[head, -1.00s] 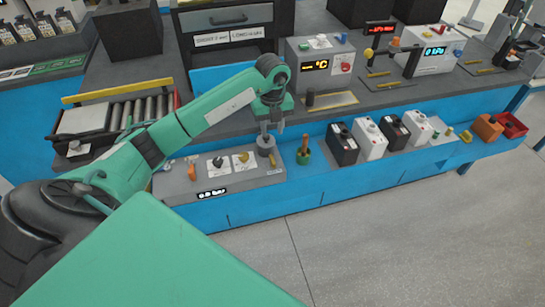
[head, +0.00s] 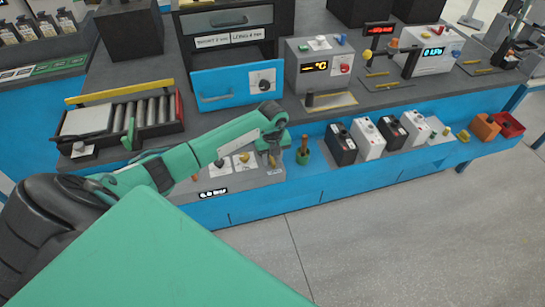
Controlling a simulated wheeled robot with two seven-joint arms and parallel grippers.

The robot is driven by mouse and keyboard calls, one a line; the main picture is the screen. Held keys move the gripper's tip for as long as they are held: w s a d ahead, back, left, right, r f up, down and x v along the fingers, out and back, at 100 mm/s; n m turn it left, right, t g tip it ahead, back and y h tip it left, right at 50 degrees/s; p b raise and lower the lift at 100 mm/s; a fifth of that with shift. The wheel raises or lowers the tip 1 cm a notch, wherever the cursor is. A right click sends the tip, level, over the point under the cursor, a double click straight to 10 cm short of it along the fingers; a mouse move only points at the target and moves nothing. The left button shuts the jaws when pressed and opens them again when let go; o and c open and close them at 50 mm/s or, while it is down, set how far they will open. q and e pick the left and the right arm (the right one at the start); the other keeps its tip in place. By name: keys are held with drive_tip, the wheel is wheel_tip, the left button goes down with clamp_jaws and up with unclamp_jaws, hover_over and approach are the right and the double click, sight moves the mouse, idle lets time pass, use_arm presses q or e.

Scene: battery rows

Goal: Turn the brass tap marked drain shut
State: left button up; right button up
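A grey panel box (head: 215,196) with a small lit display sits on the front blue ledge. A brass knob (head: 244,157) stands on a white label on its top, and a dark knob (head: 219,161) stands on a label to its left. The label writing is too small to read, so I cannot tell which tap is marked drain. My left gripper (head: 270,158) points down over the right end of the box, by a small brass-coloured part there. My arm partly covers the box top. Whether the fingers are open or shut is not clear. My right gripper is out of view.
A green pot with a brown handle (head: 303,152) stands just right of the box. Several black and white batteries (head: 369,138) line the ledge further right. Behind are a roller tray (head: 125,118), a blue drawer front (head: 222,88) and a grey display unit (head: 318,68).

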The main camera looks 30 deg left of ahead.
use_arm(q)
clamp_jaws()
